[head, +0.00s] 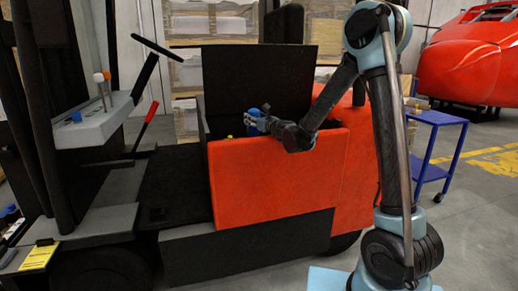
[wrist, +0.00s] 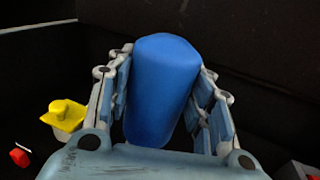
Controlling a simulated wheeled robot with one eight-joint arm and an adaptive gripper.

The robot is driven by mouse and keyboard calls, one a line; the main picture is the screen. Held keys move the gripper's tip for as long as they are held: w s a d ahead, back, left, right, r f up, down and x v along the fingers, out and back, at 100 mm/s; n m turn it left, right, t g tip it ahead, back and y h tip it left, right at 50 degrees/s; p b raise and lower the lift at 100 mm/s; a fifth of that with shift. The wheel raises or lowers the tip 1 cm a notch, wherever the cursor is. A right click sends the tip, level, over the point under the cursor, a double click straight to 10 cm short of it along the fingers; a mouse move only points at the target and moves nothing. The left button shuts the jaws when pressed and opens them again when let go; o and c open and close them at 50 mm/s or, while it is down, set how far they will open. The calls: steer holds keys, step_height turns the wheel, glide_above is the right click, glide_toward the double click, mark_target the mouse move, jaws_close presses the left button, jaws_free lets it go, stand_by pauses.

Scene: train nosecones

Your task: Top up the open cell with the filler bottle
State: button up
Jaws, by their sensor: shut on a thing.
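My gripper (wrist: 165,100) is shut on a blue bottle (wrist: 163,85), with a finger on each side of it. In the head view my gripper (head: 257,122) is over the open battery compartment of the red truck, behind its red side panel (head: 280,170), and the blue bottle (head: 250,127) shows only in part. A yellow cap (wrist: 65,115) is left of my gripper in the wrist view, with a small red piece (wrist: 20,156) below it. I cannot make out the open cell or the bottle's nozzle.
The black raised cover (head: 258,75) stands behind the compartment. The red panel's top edge lies under my arm. A red lever (head: 146,125) and a steering wheel (head: 157,46) are to the left. A blue trolley (head: 437,150) stands at right. Dark walls surround the bottle.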

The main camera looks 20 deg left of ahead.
mark_target(257, 111)
steer(key=shift+s, duration=0.1)
stand_by(0.5)
steer(key=shift+r, duration=2.05)
step_height(257, 111, up, 11)
steer(key=shift+f, duration=0.2)
